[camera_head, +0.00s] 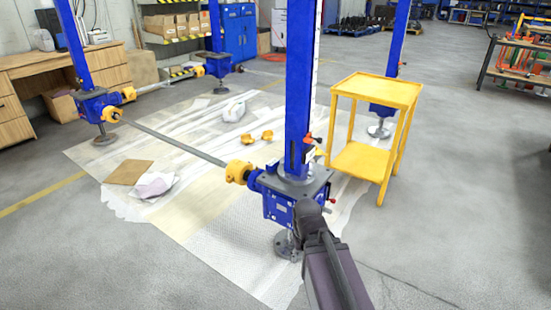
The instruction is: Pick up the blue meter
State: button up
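I cannot make out a separate blue meter in the head view. The nearest large blue thing is a screw jack (284,208) with a tall blue column (299,85) and a grey foot on the floor. A small orange-red and black part sits low on the column's right side. My dark arm comes up from the bottom edge, and its rounded end overlaps the jack's right side in the picture. Whether it touches the jack cannot be told. No gripper fingers show, so what they hold is hidden.
A yellow two-tier stand (361,161) is right of the near jack. A grey shaft (175,142) with yellow couplings links the near jack to another blue jack (97,105) at left. Sheeting, cardboard (129,172) and loose parts cover the floor.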

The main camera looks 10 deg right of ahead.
aim_at(272, 165)
jog(key=i, duration=0.85)
jog(key=u, duration=0.05)
